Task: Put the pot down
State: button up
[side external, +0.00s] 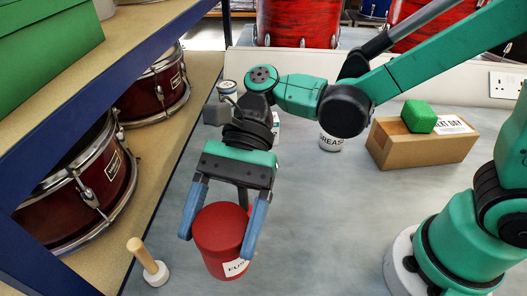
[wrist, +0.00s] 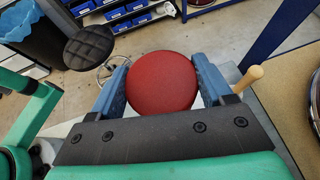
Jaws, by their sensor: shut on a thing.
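The pot is a red, round tub (side external: 221,233) with a red lid and a white label low on its side, partly readable. My gripper (side external: 222,226) is shut on it, with one blue finger on each side. The pot is slightly tilted in the side view, near the front of the grey bench (side external: 330,230). I cannot tell whether its base touches the bench. In the wrist view the red lid (wrist: 162,82) sits between the two fingers (wrist: 160,88) and hides the rest of the pot.
A wooden-handled mallet (side external: 148,264) stands just left of the pot. Shelves with red drums (side external: 75,190) rise at the left. The bench right of the pot is clear.

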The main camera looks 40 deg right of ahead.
jog(key=shift+f, duration=4.5)
jog(key=shift+f, duration=0.1)
jog(key=o, duration=1.4)
